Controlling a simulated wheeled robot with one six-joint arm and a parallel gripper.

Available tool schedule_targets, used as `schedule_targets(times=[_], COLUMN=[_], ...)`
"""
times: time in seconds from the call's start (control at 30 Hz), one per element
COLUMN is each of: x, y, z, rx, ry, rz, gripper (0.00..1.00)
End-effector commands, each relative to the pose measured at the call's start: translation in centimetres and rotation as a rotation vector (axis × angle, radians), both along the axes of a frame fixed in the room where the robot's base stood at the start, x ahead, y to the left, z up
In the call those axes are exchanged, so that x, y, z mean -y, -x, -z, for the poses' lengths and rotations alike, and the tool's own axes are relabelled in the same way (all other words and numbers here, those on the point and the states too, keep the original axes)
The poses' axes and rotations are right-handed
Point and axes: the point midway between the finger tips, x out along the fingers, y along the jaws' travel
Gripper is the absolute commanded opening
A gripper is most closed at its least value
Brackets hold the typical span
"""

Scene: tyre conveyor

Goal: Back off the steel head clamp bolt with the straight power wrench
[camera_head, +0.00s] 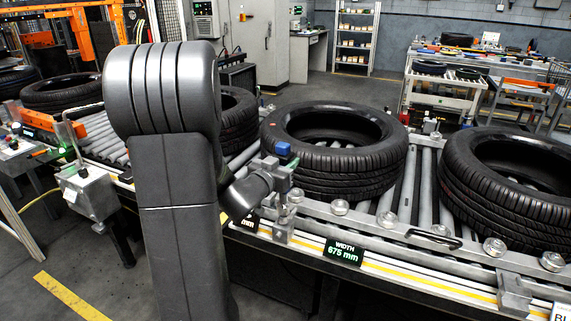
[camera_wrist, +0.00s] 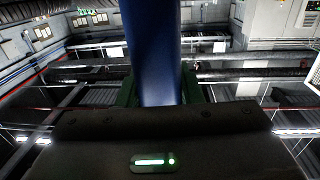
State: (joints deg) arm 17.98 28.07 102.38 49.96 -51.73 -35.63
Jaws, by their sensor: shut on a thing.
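My gripper (camera_head: 280,172) is shut on the straight power wrench (camera_head: 283,149), whose blue end sticks up above the jaws in the head view. In the wrist view the wrench (camera_wrist: 152,50) is a blue cylinder standing between the green jaws of my gripper (camera_wrist: 160,98). In the head view the wrench is over a steel clamp block (camera_head: 283,229) at the conveyor's front rail. The wrench's lower end is small and partly covered, so I cannot tell whether it touches a bolt. The bolt head itself is not clearly visible.
A tyre (camera_head: 335,165) lies on the rollers right behind my gripper. Another tyre (camera_head: 510,190) lies to the right. The front rail (camera_head: 390,225) carries several round steel rollers and a black handle. A width display (camera_head: 345,252) reads 675 mm. A grey box (camera_head: 92,193) stands left.

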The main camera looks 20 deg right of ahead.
Motion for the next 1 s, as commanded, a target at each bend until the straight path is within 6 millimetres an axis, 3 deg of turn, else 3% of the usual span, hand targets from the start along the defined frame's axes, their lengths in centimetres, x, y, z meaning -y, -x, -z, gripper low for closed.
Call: schedule_targets(times=[0.53,1.0], x=[0.0,0.0], y=[0.0,0.0], z=[-3.4,-3.5], rx=[0.003,0.004], ry=[0.004,0.004], rz=[0.001,0.001], gripper=[0.05,0.05])
